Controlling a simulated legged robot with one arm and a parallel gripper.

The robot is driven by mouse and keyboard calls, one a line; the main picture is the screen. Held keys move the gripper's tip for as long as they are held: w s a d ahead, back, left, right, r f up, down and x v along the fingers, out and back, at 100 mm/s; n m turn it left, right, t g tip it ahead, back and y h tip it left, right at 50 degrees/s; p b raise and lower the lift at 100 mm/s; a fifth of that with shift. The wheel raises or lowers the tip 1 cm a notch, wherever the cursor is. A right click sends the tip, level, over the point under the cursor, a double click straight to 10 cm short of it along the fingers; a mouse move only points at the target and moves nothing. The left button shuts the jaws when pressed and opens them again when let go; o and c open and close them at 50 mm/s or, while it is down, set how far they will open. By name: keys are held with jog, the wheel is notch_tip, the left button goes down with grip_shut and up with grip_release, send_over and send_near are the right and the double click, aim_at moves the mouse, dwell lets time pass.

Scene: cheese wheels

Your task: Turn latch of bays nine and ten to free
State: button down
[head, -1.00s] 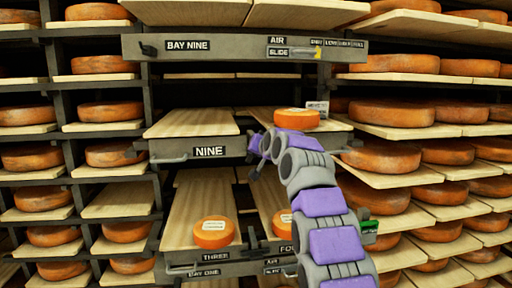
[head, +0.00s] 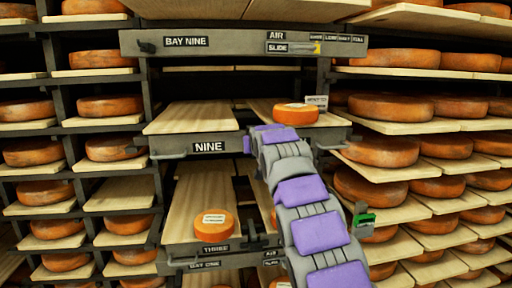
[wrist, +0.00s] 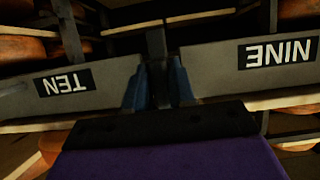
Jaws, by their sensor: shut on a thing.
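The latch (wrist: 156,45) between bays nine and ten is a dark bar, roughly upright in the wrist view. My gripper (wrist: 158,92) is shut on it, with one blue-grey finger on each side. The wrist view is upside down: the TEN label (wrist: 63,82) is left of the latch and the NINE label (wrist: 278,53) is right. In the head view the NINE label (head: 209,147) shows on the grey front rail. My arm hides the TEN label, the latch and my fingertips there.
An orange cheese wheel (head: 295,115) sits on the right board above my wrist; the bay nine board (head: 192,118) is bare. A labelled wheel (head: 214,223) lies on the lower board marked THREE. The upper BAY NINE beam (head: 230,44) has a slide marker (head: 316,48). Loaded racks flank both sides.

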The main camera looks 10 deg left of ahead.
jog(key=shift+f, duration=0.1)
jog(key=c, duration=1)
grip_release()
jog(key=shift+a, duration=0.1)
jog(key=shift+c, duration=0.2)
jog(key=b+v, duration=0.1)
jog(key=v, duration=1.6)
jog(key=shift+s, duration=0.2)
